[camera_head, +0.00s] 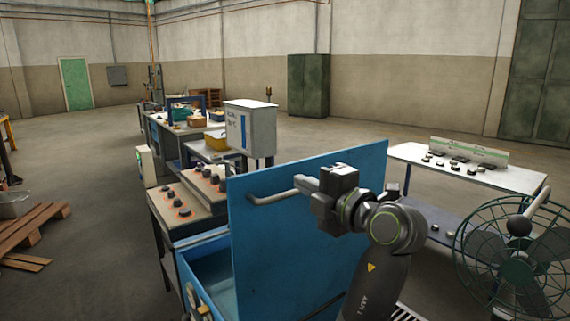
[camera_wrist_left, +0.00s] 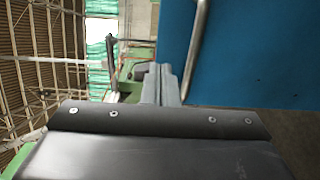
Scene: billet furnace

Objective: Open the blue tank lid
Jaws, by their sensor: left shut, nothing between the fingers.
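The blue tank (camera_head: 215,272) stands in front of me with its inside partly showing. Its blue lid (camera_head: 290,245) is raised and stands roughly upright. A grey bar handle (camera_head: 268,198) is on the lid face toward me. My left gripper (camera_head: 303,184) is at the lid's upper part, beside the handle, shut with nothing between its fingers. In the left wrist view, the shut fingers (camera_wrist_left: 165,86) lie close to the metal handle (camera_wrist_left: 197,45) and the blue lid (camera_wrist_left: 245,55). I cannot tell whether they touch. My right gripper is not in view.
A green fan (camera_head: 518,250) stands at the right, near my arm. A white table (camera_head: 405,153) with small parts is behind it. A bench with orange-ringed knobs (camera_head: 180,210) adjoins the tank. Wooden pallets (camera_head: 30,230) lie at left. Floor between is clear.

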